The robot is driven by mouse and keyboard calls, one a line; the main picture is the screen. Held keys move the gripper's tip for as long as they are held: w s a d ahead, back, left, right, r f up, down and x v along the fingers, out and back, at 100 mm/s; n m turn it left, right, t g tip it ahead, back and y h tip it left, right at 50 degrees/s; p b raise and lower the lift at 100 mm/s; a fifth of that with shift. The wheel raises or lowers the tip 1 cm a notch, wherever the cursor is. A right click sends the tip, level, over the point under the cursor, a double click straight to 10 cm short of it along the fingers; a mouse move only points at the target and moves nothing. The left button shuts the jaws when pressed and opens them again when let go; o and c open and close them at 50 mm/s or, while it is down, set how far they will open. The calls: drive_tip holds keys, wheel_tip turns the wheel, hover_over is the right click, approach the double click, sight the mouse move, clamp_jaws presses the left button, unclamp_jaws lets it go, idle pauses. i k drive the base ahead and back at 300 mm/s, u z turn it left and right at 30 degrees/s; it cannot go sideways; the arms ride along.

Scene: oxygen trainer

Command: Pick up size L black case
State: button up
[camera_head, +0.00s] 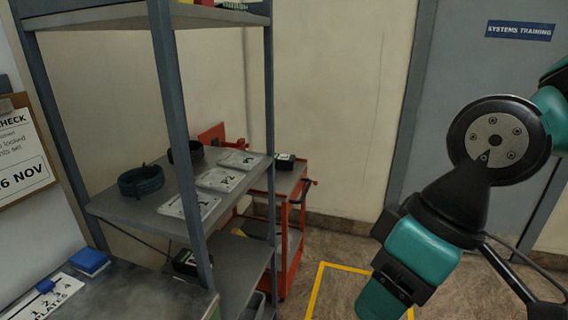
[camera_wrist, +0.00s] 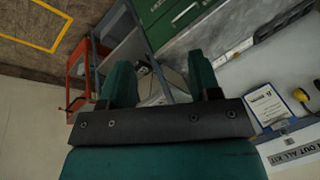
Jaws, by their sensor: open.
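A small black case (camera_head: 284,160) with a pale label and a green mark sits on top of the red cart, behind the shelf rack. Another black case (camera_head: 186,262) with a pale label sits low behind the front rack post, partly hidden by it. The size letters are too small to read, so I cannot tell which is size L. My gripper (camera_wrist: 162,78) is open, with its two teal fingers apart and nothing seen held between them. In the head view my gripper hangs at the lower right, away from both cases, its fingertips not clearly visible.
The grey rack's middle shelf (camera_head: 138,211) holds several white labelled plates (camera_head: 220,179) and a dark green coil (camera_head: 141,181). The red cart (camera_head: 294,234) stands behind. A blue box (camera_head: 89,261) lies at lower left. Yellow-taped floor (camera_head: 340,290) is open.

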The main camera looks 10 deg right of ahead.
sight(285, 162)
drive_tip(key=z, duration=0.75)
drive_tip(key=i, duration=2.25)
drive_tip(key=u, duration=0.95)
drive_tip(key=i, duration=0.65)
drive_tip(key=u, duration=0.4)
